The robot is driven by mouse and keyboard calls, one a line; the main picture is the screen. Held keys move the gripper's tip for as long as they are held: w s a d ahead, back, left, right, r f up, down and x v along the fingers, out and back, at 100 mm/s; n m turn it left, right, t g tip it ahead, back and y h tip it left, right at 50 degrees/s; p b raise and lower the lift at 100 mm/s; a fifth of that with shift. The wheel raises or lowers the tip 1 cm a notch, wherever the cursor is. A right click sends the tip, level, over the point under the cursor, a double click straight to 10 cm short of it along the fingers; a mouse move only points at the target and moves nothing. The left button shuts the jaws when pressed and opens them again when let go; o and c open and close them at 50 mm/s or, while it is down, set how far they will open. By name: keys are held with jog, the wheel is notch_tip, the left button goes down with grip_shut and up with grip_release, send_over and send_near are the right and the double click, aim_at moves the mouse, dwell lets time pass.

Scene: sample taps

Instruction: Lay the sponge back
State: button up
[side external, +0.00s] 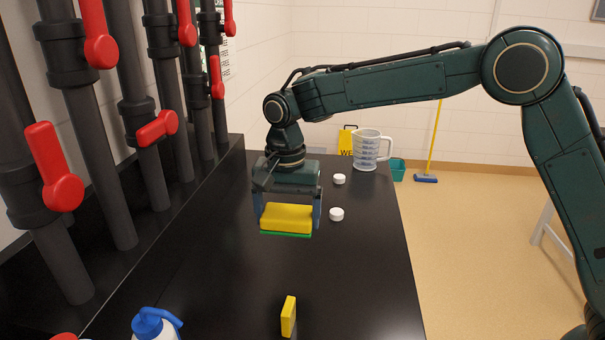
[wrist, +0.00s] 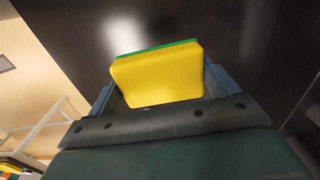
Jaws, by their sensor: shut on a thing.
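The sponge (side external: 286,218) is a yellow block with a green layer on its underside. My gripper (side external: 287,214) is shut on it, with a finger at each end. In the side view the sponge hangs level over the black bench top (side external: 230,285), and looks clear of it. In the wrist view the sponge (wrist: 158,75) shows its yellow face between the blue-grey fingers, with the green layer along its far edge.
Black pipes with red lever handles (side external: 60,180) line the left side. A blue-capped bottle (side external: 155,325) and a small yellow block (side external: 289,316) stand in front. Two white caps (side external: 337,214) and a clear measuring jug (side external: 367,150) are behind.

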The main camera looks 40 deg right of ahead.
send_over(290, 272)
notch_tip(290, 272, down, 8)
jog(key=shift+r, duration=0.1)
jog(key=shift+f, duration=2.1)
jog(key=shift+f, duration=0.1)
jog(key=o, duration=0.8)
notch_tip(290, 272, up, 12)
jog(key=shift+a, duration=0.1)
